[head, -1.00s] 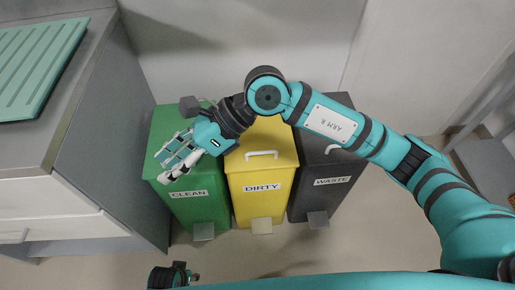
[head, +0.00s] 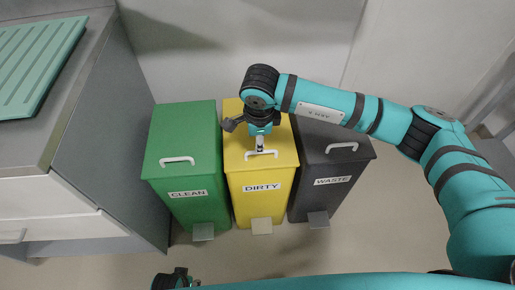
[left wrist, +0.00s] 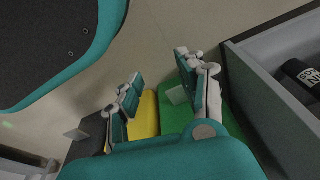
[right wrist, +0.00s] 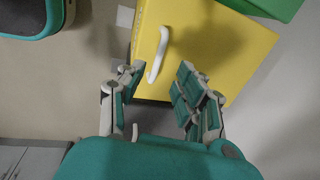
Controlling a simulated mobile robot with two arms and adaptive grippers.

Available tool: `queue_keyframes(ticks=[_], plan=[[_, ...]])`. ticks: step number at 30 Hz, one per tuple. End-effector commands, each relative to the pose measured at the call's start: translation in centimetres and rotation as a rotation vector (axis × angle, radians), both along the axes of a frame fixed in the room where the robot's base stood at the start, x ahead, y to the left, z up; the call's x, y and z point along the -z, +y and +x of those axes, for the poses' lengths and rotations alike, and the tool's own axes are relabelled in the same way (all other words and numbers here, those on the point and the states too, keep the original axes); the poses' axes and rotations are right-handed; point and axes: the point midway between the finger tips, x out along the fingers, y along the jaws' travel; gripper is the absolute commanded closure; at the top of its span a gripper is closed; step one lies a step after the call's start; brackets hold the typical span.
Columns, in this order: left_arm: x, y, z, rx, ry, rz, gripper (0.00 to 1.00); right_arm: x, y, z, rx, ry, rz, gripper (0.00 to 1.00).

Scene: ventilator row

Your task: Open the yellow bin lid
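The yellow bin (head: 259,202), labelled DIRTY, stands between the green and dark grey bins with its lid (head: 275,145) closed. A white handle (head: 261,154) is on the lid near its front edge. My right gripper (head: 260,146) is above the lid, right behind or over the handle in the head view. In the right wrist view my right gripper (right wrist: 158,84) has its fingers apart, with the white handle (right wrist: 158,55) just beyond and between them; contact is not visible. My left gripper (left wrist: 163,90) is open and empty, low in front of the bins.
The green CLEAN bin (head: 187,145) is on the left and the dark WASTE bin (head: 330,155) on the right, both close against the yellow one. A grey counter (head: 85,95) with a green tray (head: 38,55) stands at left. Floor in front is clear.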

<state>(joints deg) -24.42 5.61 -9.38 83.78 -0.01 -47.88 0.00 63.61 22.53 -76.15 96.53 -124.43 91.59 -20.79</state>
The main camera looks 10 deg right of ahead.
Motion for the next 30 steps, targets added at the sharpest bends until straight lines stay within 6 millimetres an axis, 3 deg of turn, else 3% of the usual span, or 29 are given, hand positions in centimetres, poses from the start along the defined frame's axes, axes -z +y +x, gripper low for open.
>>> queue_keyframes(ticks=[3,9,15,23,30], plan=[[-0.5,0.0,0.5,-0.001,-0.004,0.0,0.6,2.8,0.0,0.4,0.001,0.004,-0.001,0.66],[-1.4,-0.1,1.2,-0.002,-0.011,-0.001,0.6,5.7,0.0,1.1,0.001,0.002,0.001,0.66],[-2.2,-0.1,1.6,-0.003,-0.017,-0.001,0.6,6.9,0.0,1.3,0.0,0.001,0.001,0.66],[-2.0,-0.1,0.8,-0.004,-0.004,-0.001,0.6,6.9,0.0,1.3,0.0,0.0,0.001,0.66],[-1.9,-0.1,0.7,-0.003,-0.003,0.0,0.6,6.9,0.0,1.3,0.0,0.001,0.001,0.96]])
